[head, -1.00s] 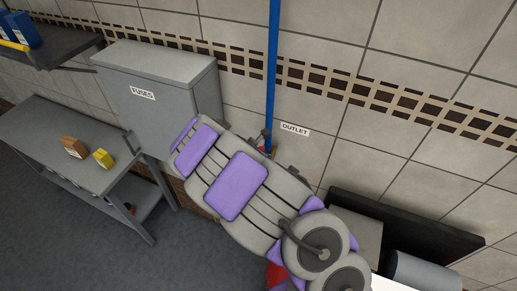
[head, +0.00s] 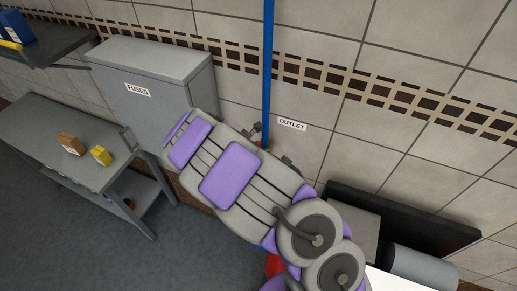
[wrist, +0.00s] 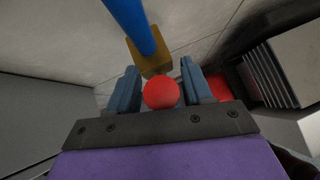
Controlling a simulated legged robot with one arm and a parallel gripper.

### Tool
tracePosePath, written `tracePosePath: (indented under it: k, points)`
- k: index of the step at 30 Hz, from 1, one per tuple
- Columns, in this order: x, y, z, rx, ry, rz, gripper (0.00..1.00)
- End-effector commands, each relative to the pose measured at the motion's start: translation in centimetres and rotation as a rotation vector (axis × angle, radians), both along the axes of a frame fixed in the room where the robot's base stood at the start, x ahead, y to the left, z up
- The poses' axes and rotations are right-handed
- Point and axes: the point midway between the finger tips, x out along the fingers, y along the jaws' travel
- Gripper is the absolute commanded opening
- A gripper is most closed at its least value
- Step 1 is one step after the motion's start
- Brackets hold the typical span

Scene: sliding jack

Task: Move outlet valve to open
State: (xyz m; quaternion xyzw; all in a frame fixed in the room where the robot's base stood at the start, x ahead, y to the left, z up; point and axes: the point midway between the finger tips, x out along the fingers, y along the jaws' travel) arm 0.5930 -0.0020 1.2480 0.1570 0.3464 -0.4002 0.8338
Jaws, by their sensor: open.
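The outlet valve is at the lower part of the blue pipe (head: 268,70), beside the OUTLET label (head: 291,124) on the tiled wall. In the head view my arm hides most of the valve. In the wrist view the blue pipe (wrist: 130,22) enters a brass-coloured block (wrist: 150,60). A round red knob (wrist: 161,93) lies in front of that block. My gripper (wrist: 161,88) is open, with one blue-grey finger on each side of the red knob. Gaps show between the knob and both fingers. In the head view my gripper's fingers are mostly hidden.
A grey FUSES box (head: 150,95) hangs on the wall left of my arm. A grey table (head: 75,140) with a brown block (head: 71,143) and a yellow block (head: 101,155) stands at left. A grey cylinder (head: 422,265) is at lower right.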

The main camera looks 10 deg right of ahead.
Motion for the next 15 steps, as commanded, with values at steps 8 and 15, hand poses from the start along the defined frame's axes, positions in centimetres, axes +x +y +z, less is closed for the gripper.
tracePosePath:
  k: [8, 15]
  points:
    - [-0.3, 0.5, 0.6, 0.0, -0.002, 0.0, 0.5]
    - [-2.2, 2.9, 3.4, 0.002, -0.002, 0.0, 0.5]
